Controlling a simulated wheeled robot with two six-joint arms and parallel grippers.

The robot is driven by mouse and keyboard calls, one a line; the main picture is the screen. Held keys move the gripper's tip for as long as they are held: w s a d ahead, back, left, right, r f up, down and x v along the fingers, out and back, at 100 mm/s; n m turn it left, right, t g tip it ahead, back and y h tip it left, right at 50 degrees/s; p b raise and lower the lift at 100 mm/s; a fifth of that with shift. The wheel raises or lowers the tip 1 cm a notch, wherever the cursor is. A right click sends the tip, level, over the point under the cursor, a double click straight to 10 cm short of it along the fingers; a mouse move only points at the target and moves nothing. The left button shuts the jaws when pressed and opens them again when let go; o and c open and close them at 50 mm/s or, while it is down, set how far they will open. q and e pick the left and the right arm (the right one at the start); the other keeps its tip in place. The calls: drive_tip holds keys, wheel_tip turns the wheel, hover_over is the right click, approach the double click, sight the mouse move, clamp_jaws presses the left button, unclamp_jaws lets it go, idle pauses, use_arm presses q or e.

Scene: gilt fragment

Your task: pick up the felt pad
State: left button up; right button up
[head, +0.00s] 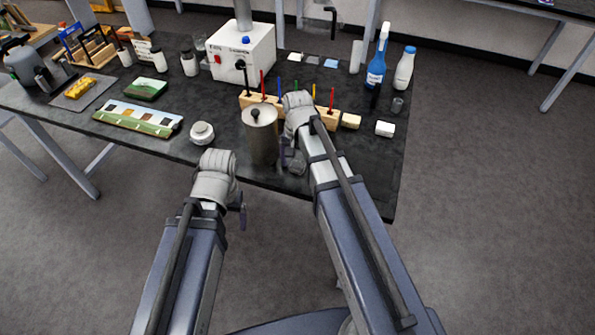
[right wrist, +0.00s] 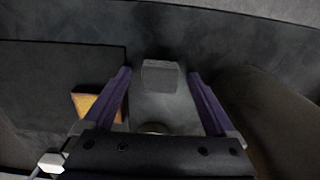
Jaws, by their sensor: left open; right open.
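A small grey block, which looks like the felt pad (right wrist: 160,74), lies on the dark tabletop in the right wrist view. My right gripper (right wrist: 159,82) is open, with one purple finger on each side of the pad and visible gaps between. In the head view the right gripper (head: 291,156) points down over the table near its front edge, and the pad is hard to tell apart there. My left gripper (head: 241,212) is off the table's front edge, empty, and mostly hidden by its wrist.
A metal canister (head: 261,138) stands close left of my right gripper. A wooden rack (head: 320,116) with coloured tools is behind it. A wooden block (head: 350,121) and a white block (head: 384,129) lie to the right. A round white jar (head: 202,133) stands to the left.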

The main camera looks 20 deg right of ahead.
drive_tip(key=shift+r, duration=0.1)
drive_tip(key=shift+c, duration=0.3)
drive_tip(key=c, duration=1.4)
